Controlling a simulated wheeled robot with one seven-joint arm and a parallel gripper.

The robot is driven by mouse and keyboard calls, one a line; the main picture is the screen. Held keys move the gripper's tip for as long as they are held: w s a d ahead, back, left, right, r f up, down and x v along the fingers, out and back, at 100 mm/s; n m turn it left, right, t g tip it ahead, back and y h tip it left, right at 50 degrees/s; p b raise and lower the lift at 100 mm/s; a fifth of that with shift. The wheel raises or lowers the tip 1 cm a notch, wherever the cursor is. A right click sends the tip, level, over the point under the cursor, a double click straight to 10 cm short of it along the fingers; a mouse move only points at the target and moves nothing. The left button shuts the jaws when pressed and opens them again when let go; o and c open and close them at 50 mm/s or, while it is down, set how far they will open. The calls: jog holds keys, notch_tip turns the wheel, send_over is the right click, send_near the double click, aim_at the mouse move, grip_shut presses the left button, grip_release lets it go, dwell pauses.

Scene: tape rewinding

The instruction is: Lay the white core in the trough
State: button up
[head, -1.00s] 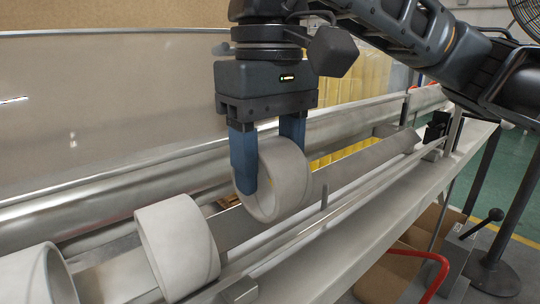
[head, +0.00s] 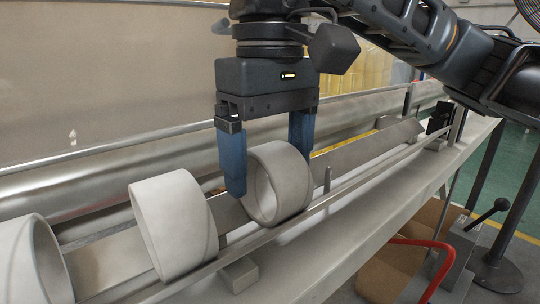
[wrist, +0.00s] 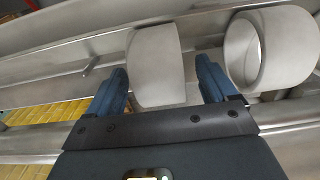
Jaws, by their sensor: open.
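A white core (head: 281,184), a short wide ring, rests on its side in the metal trough (head: 350,153). My gripper (head: 270,165) is open around it, one blue finger on each side, with a gap visible at the left finger. In the wrist view the same core (wrist: 155,66) sits between the two spread fingers (wrist: 160,88), apart from both. A second white core (head: 174,226) lies in the trough to the left, and a third core (head: 32,262) lies at the left edge. The second core also shows in the wrist view (wrist: 240,50), right of the right finger.
A long metal roller (head: 80,182) runs behind the trough. A thin rail with an upright pin (head: 327,178) runs along the front. A grey ledge (head: 400,190) lies in front. The trough right of the core is clear.

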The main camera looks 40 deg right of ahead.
jog(key=shift+r+p, duration=0.65)
jog(key=shift+r, duration=3.25)
